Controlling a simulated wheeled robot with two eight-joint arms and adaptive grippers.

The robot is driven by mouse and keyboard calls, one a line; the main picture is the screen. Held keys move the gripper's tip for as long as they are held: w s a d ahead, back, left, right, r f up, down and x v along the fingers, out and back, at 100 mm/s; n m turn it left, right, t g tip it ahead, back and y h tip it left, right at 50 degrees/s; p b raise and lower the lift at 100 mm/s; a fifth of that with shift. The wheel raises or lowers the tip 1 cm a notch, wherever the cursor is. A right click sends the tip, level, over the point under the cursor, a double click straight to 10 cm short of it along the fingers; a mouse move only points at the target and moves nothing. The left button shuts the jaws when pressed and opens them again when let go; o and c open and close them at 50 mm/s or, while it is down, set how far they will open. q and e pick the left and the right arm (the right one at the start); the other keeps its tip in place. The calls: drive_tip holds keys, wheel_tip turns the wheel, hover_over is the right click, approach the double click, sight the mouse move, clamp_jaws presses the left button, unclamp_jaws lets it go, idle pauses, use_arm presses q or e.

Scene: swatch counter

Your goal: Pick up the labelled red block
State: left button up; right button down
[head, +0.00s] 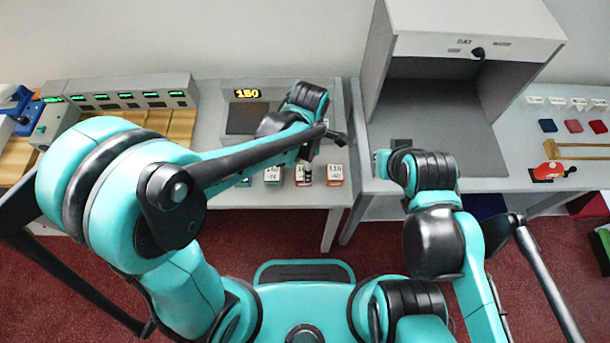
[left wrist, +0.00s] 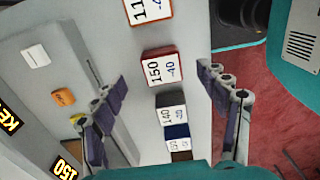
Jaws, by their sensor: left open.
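A red block (left wrist: 163,67) with a white label reading 150 and -40 lies near the middle of the left wrist view. It also shows in the head view (head: 304,174), in a row near the counter's front edge. An orange-red block (head: 335,174) labelled 110 stands at the row's right end; part of it shows in the left wrist view (left wrist: 149,11). My left gripper (left wrist: 163,78) is open and empty, its fingers apart on either side of the red block in the picture; contact is not visible. It appears small in the head view (head: 338,137).
A display (head: 247,93) reading 150 stands behind, with a dark plate below. An open-fronted light booth (head: 480,30) is to the right. Red, pink and blue swatches (head: 573,126) lie further right.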

use_arm(q)
drive_tip(key=f+b, duration=0.1)
drive_tip(key=f, duration=0.1)
drive_tip(key=a+f+b, duration=0.1)
drive_tip(key=f, duration=0.2)
drive_tip(key=shift+s, duration=0.1)
drive_tip(key=shift+f, duration=0.6)
drive_tip(key=c, duration=1.3)
